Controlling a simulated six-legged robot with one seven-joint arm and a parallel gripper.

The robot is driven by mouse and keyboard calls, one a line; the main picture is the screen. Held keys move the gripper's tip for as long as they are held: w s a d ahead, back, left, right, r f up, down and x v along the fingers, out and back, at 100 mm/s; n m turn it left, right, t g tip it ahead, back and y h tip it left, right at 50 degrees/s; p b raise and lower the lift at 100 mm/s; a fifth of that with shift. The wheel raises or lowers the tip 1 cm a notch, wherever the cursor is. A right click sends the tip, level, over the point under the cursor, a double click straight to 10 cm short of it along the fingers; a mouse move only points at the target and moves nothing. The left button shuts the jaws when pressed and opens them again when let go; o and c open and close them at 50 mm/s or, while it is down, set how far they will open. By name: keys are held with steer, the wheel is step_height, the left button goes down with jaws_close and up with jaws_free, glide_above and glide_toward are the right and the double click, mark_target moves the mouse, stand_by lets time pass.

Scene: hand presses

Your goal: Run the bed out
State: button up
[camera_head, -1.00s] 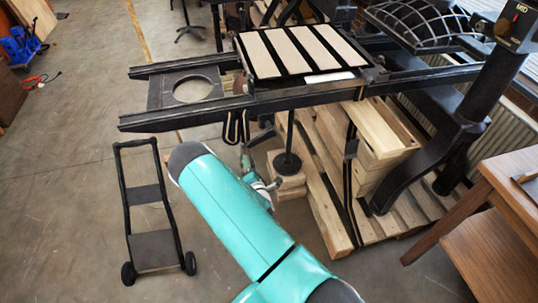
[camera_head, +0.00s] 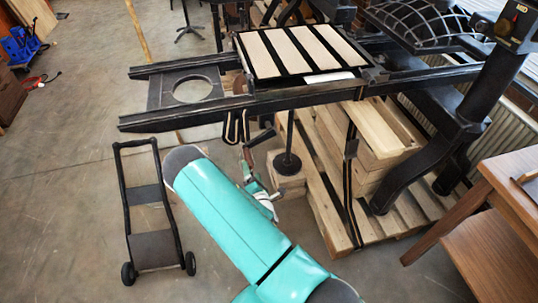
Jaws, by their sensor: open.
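The bed (camera_head: 305,52) is a flat dark plate with pale strips, lying on the long black rails (camera_head: 290,97) of the press. It sits right of the plate with a round hole (camera_head: 162,92). A dark crank handle (camera_head: 262,138) shows below the near rail, just above my gripper. My gripper (camera_head: 248,163) is open, small in the picture, below the near rail and left of the black post. My teal forearm hides part of its wrist. I cannot tell whether the fingers touch the handle.
A black post (camera_head: 287,145) stands on wooden blocks (camera_head: 287,174) beside my gripper. A black hand cart (camera_head: 152,250) stands left of my arm. A brown wooden table (camera_head: 515,175) is at the right. Floor at the left is open.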

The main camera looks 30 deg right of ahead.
steer(key=v, duration=0.4)
steer(key=shift+s+a, duration=0.15)
steer(key=shift+s, duration=0.25)
steer(key=shift+w+r, duration=0.1)
steer(key=w+a+r+m+g, duration=0.3)
steer(key=w+r+m+g, duration=0.3)
steer(key=r+m, duration=0.5)
steer(key=s+a+r+m+g+y, duration=0.15)
steer(key=a+r+m+y, duration=0.35)
steer(key=r, duration=0.9)
steer(key=s+a+r+m+g, duration=0.2)
steer(key=s+r, duration=0.6)
steer(key=s, duration=0.5)
steer(key=s+a+r+m+g, duration=0.2)
steer(key=s+r, duration=0.6)
steer(key=s, duration=0.5)
steer(key=shift+s+a+r, duration=0.15)
steer(key=shift+s+a, duration=0.25)
steer(key=shift+a, duration=0.05)
